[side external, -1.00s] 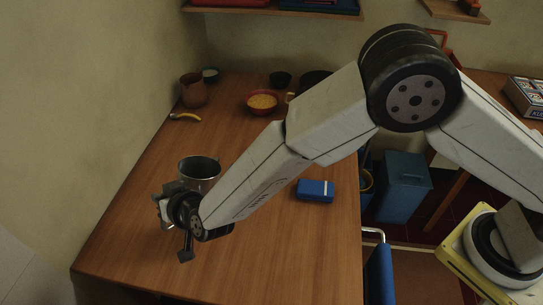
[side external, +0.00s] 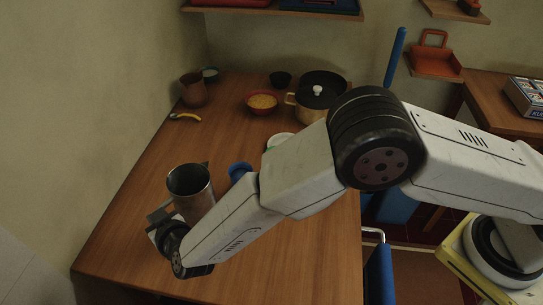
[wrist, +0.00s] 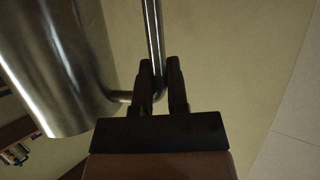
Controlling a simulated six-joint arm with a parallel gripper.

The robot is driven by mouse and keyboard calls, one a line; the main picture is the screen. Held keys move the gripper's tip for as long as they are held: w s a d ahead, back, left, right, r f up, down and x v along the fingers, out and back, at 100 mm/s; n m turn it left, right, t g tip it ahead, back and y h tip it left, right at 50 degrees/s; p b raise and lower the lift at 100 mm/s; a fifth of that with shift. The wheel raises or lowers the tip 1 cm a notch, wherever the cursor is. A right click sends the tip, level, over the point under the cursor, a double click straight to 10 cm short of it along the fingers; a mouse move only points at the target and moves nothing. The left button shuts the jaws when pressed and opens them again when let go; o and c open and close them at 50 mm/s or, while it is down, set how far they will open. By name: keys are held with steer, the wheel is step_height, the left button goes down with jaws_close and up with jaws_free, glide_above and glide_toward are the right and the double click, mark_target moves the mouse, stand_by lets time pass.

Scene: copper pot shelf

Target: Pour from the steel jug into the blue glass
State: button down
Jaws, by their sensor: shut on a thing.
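The steel jug (side external: 196,196) is at the left front of the table in the side view, mouth up and leaning slightly. It fills the left of the wrist view (wrist: 50,60). My gripper (wrist: 160,85) is shut on the jug's handle (wrist: 152,35). In the side view my gripper (side external: 160,213) is left of the jug, its fingers mostly hidden. I cannot tell how far the jug's base is above the table. The blue glass (side external: 239,170) stands to the jug's right, apart from it and partly hidden by my forearm. The jug's contents are not visible.
Behind stand a copper pot (side external: 309,112) with a black lid, a red bowl (side external: 262,103) of yellow food, a brown mug (side external: 193,90) and a dark bowl (side external: 281,79). A banana (side external: 185,117) lies at the left. A pale green-rimmed dish (side external: 281,140) is partly hidden.

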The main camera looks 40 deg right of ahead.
steer(key=shift+r, duration=0.2)
steer(key=shift+r, duration=1.45)
steer(key=shift+w, duration=0.1)
